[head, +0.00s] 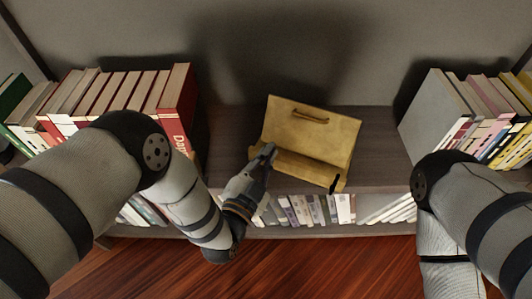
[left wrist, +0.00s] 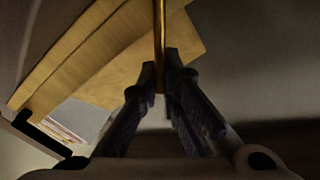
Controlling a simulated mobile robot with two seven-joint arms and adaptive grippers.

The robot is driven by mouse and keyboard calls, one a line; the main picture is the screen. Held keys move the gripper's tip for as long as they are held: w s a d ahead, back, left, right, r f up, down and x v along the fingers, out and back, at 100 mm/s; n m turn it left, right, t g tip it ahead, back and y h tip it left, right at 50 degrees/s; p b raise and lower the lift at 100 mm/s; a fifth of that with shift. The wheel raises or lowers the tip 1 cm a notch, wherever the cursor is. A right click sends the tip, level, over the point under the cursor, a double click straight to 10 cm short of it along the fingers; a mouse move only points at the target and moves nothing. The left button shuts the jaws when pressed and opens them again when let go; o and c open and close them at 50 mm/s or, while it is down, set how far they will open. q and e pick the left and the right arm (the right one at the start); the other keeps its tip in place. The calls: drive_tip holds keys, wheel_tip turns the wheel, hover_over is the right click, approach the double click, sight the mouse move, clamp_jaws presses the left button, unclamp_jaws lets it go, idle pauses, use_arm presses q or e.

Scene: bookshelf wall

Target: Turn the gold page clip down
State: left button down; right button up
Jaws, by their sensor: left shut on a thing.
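A gold book stand (head: 328,129) sits on the dark shelf top, with a tilted back plate and a ledge along its front. Its panels also show in the left wrist view (left wrist: 135,75). My left gripper (head: 268,153) is at the left end of the stand's ledge. In the left wrist view, its fingertips (left wrist: 162,82) are shut on a thin, upright gold strip (left wrist: 159,35), seen edge-on, which looks like the gold page clip. In the head view the fingers hide most of the clip. My right gripper is out of view; only its arm shows at the right.
Red and white books (head: 180,100) stand left of the gold stand, and a grey book (head: 432,105) with several others stands at the right. More books (head: 300,210) fill the shelf below. The shelf top (head: 385,140) is bare on both sides of the stand.

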use_arm(q)
drive_tip(key=shift+f, duration=0.1)
drive_tip(key=c, duration=1.8)
unclamp_jaws()
drive_tip(key=shift+o, duration=0.2)
drive_tip(key=v, duration=1.2)
drive_tip(key=shift+s, duration=0.1)
drive_tip(key=shift+c, duration=0.6)
